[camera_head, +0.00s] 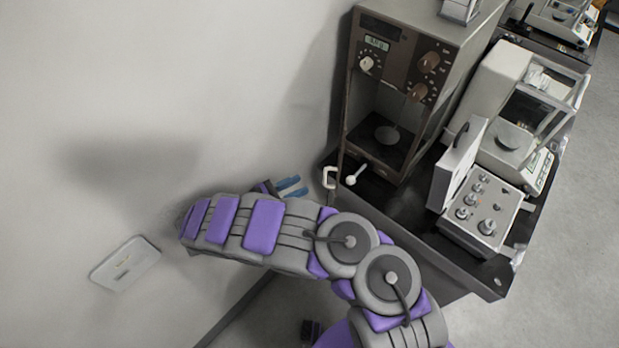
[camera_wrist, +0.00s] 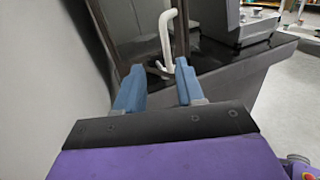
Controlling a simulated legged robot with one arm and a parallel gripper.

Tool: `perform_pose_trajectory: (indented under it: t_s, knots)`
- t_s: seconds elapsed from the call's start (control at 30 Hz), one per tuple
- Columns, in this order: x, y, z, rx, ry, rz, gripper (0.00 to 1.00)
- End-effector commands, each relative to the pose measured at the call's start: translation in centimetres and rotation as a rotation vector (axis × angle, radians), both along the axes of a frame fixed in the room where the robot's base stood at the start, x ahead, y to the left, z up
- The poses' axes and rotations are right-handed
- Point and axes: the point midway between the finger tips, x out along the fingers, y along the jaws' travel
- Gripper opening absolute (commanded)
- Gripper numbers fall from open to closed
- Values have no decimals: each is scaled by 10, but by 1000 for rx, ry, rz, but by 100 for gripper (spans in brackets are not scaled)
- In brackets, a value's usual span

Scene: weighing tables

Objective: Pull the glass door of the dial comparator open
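The dial comparator (camera_head: 408,60) is a tall brown-grey cabinet with knobs and a small display above a chamber holding a round pan (camera_head: 387,134). Its glass door shows as a thin dark edge (camera_head: 342,130) left of the chamber, nearly edge-on; it seems to stand out from the front, but how far is hard to tell. A white door handle (camera_head: 329,177) is near its lower end. My gripper (camera_head: 291,187) is open and empty, left of the handle. In the wrist view the handle (camera_wrist: 167,38) stands ahead of the spread blue fingertips (camera_wrist: 158,72), apparently untouched.
The wall (camera_head: 200,80) is close on the left. A white-knobbed lever (camera_head: 356,174) sits low in front of the cabinet. Floor is clear at right.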

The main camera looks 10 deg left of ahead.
Motion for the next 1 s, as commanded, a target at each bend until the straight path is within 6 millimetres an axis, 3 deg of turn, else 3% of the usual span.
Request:
perform_pose_trajectory:
  t_s: [0.2, 0.47, 0.67, 0.87, 1.0]
  knots:
    - [-17, 22, -1, 1, 2, 0, 38]
    - [-18, 24, -1, 0, 1, -1, 38]
    - [-18, 23, 0, 0, 0, -2, 20]
    - [-5, 3, 19, 11, -35, -56, 1]
    - [10, -31, 49, 36, -85, -148, 0]
